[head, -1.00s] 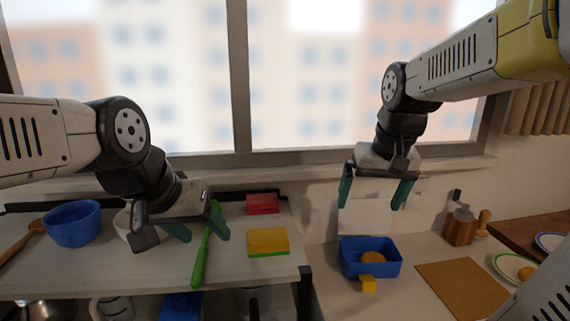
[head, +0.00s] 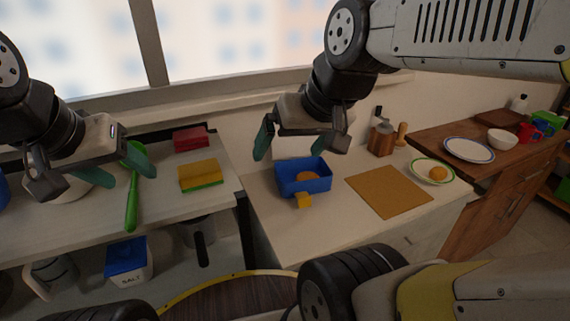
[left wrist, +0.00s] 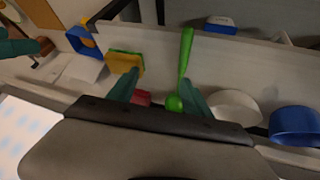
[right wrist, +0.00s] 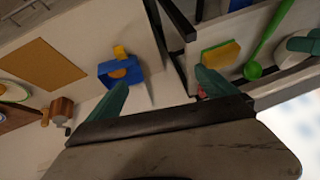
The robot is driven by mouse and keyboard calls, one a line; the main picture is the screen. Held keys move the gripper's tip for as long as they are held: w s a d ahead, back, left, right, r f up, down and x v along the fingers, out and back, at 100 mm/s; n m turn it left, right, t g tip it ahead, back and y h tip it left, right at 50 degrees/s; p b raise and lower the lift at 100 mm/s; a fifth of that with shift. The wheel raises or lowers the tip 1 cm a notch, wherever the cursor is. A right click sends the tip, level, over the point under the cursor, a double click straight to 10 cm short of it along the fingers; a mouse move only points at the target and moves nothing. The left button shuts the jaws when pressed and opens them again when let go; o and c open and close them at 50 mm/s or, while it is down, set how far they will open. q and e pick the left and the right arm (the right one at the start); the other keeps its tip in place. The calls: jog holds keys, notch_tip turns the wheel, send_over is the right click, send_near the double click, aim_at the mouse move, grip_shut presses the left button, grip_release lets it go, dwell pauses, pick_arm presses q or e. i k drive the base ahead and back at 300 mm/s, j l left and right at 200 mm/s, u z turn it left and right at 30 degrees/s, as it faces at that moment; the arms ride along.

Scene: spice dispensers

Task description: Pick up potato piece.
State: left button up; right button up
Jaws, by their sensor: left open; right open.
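A small yellow block (head: 303,201) sits on the counter against the front of a blue bin (head: 318,187). A round orange-brown piece (head: 307,177) lies inside the bin. Another orange-brown piece (head: 438,173) lies on a green-rimmed plate (head: 421,167). I cannot tell which of these is the potato piece. My right gripper (head: 301,143) is open and empty, above and behind the bin. The bin (right wrist: 133,77) and yellow block (right wrist: 120,51) also show in the right wrist view. My left gripper (head: 122,170) is open and empty above the left shelf, near a green spoon.
A brown board (head: 388,191) lies right of the bin. A yellow-green sponge (head: 201,176), red block (head: 190,138) and green spoon (head: 132,200) lie on the left shelf. The counter's front is clear.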

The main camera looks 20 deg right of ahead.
aim_at(437, 173)
jog(key=z, duration=1.9)
jog(key=i+l+u, duration=0.2)
jog(key=l+u, duration=0.15)
jog(key=l, duration=0.3)
jog(key=i+l+u, duration=0.7)
jog(key=k, duration=0.1)
